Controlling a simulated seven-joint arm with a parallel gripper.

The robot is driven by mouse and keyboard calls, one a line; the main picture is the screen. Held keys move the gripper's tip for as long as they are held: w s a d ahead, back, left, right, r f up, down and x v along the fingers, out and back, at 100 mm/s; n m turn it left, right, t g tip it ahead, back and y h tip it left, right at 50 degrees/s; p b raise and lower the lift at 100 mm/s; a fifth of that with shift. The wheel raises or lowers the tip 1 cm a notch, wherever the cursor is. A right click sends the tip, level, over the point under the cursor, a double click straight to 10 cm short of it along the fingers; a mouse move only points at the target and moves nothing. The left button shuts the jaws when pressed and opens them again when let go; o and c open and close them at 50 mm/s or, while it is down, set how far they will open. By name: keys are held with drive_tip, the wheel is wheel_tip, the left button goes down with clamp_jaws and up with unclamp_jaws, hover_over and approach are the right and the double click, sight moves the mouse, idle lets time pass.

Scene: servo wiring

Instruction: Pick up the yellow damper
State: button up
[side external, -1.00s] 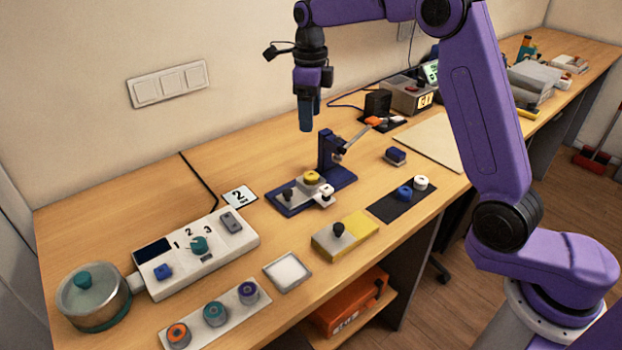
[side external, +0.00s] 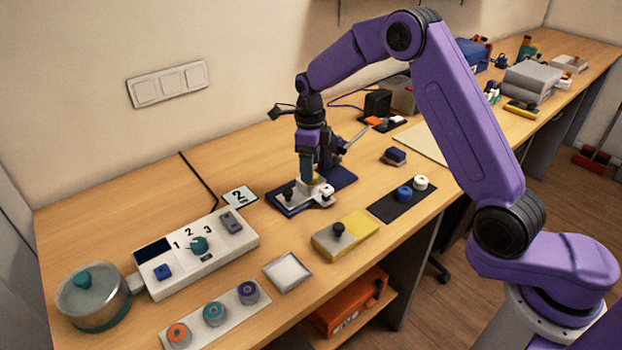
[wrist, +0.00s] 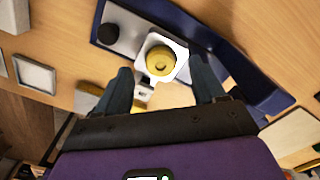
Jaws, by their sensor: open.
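The yellow damper (wrist: 161,60) is a small round yellow piece with a central dimple. It sits on a light holder plate (wrist: 123,33) on the dark blue fixture (wrist: 200,38). My gripper (wrist: 165,78) is open, with one dark finger on either side of the damper in the wrist view and nothing held. In the side view my gripper (side external: 308,182) points down over the fixture, and its fingers hide most of the damper. I cannot tell whether the fingers touch it.
A black knob (wrist: 108,34) stands on the same plate, and a white clamp piece (side external: 326,193) is close by. The fixture's upright with its lever (side external: 353,138) rises just behind my gripper. A yellow and grey block (side external: 345,236) and a dark mat (side external: 391,205) lie nearer the front.

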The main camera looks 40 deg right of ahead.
drive_tip(key=shift+f, duration=1.15)
drive_tip(key=c, duration=1.1)
drive_tip(key=shift+c, duration=0.2)
drive_tip(key=shift+r, duration=0.15)
